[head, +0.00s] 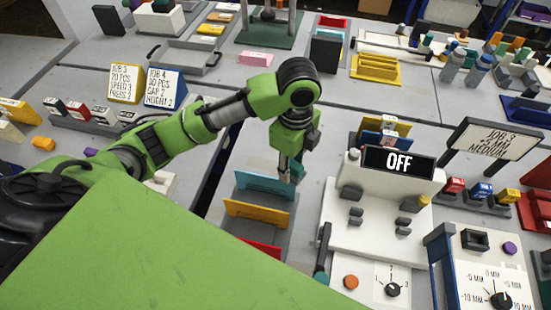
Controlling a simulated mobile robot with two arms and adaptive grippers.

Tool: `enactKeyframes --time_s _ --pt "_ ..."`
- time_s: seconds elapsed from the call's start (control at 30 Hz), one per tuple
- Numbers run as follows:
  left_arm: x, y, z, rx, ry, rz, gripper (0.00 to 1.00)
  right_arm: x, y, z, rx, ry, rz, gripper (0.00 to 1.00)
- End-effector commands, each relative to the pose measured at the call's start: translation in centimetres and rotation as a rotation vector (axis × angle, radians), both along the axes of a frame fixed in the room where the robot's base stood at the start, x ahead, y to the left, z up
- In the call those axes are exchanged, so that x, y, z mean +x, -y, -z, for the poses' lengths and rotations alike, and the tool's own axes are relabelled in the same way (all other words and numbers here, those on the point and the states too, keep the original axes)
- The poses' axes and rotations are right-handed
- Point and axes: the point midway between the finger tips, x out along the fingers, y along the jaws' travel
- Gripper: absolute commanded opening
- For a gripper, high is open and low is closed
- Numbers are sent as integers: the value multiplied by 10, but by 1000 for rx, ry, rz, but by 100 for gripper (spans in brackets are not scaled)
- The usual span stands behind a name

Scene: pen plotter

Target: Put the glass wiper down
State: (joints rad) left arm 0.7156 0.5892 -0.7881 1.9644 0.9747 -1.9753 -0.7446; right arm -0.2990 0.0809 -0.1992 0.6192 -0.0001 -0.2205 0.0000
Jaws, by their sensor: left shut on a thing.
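My left gripper (288,172) points down over a grey rack with upright blue, yellow and red plates. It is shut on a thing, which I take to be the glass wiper. Only a small teal piece (298,170) shows beside the fingers; the rest is hidden or too small to make out. The yellow plate (258,211) stands nearer to me. My right gripper is not in view.
Job cards (165,87) stand at left.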

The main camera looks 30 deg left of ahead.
Motion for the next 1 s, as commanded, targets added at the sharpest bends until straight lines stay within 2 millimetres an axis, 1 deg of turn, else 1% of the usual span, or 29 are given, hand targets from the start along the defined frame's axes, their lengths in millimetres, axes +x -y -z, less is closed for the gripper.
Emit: enactKeyframes --time_s 0.03,0.1,0.3,0.4,0.5,0.6,0.77,0.8,0.9,1.0 --pt "7 -10 4 3 -3 -7 13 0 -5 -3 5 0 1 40" --pt "19 -22 10 4 -4 -9 13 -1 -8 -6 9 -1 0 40" --pt "53 -58 32 4 -4 -9 13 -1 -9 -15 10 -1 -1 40" --pt "64 -69 53 2 -6 -6 13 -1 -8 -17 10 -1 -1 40" --pt "74 -79 70 2 -4 -6 13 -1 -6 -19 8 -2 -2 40" --pt "81 -84 81 0 -2 -4 13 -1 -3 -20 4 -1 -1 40" --pt "86 -89 90 0 -1 -3 13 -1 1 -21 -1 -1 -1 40" --pt "88 -92 94 0 -1 -4 13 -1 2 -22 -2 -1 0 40" --pt "88 -92 109 1 -2 -3 13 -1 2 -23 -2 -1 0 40" --pt "88 -92 121 0 -1 -2 13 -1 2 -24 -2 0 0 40"
